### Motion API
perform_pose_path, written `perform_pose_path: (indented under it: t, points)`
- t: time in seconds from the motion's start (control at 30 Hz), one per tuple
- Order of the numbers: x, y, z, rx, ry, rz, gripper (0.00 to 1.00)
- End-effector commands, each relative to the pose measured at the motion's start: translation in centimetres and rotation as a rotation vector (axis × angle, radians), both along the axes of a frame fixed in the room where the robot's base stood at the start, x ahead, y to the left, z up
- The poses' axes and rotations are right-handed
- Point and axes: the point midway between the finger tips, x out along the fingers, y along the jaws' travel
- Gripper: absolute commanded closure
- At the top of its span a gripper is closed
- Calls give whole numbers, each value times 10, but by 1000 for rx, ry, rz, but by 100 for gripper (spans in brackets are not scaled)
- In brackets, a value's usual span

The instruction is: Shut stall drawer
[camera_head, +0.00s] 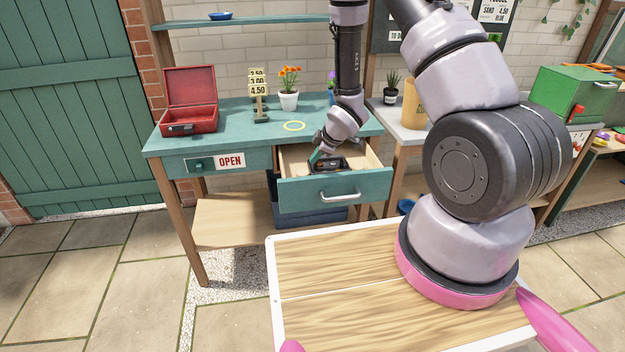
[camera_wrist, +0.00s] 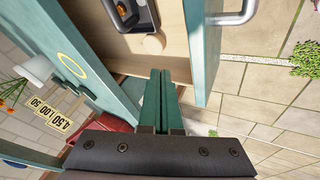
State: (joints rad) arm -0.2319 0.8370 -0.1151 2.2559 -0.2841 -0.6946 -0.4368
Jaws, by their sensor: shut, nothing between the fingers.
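The stall drawer (camera_head: 334,193) stands pulled out of the teal stall table, with a teal front and a metal handle (camera_head: 340,197). In the wrist view, its front (camera_wrist: 200,45) and handle (camera_wrist: 236,12) show at the top. A dark tray-like item (camera_head: 328,165) with something orange in it lies inside the drawer. My gripper (camera_head: 315,157) is over the drawer's left part, behind its front panel. In the wrist view, my gripper (camera_wrist: 160,72) has its green fingers together and empty, near the drawer's side wall; whether they touch it I cannot tell.
The teal table (camera_head: 225,130) carries a red open box (camera_head: 190,112), a price stand (camera_head: 260,90), a flower pot (camera_head: 289,100) and a yellow ring (camera_head: 293,126). A closed drawer (camera_head: 195,164) with an OPEN sign is left of the open one.

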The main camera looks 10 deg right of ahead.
Motion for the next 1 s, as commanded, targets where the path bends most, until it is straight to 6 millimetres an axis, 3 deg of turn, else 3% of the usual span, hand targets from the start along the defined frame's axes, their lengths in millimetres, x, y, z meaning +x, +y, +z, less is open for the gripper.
perform_pose_path:
  t: [0.27,0.7,1.0]
  points:
    - [-1,8,-24,-2,-2,49,100]
    - [35,29,-84,-2,-1,47,100]
    - [45,34,-99,-2,-2,46,100]
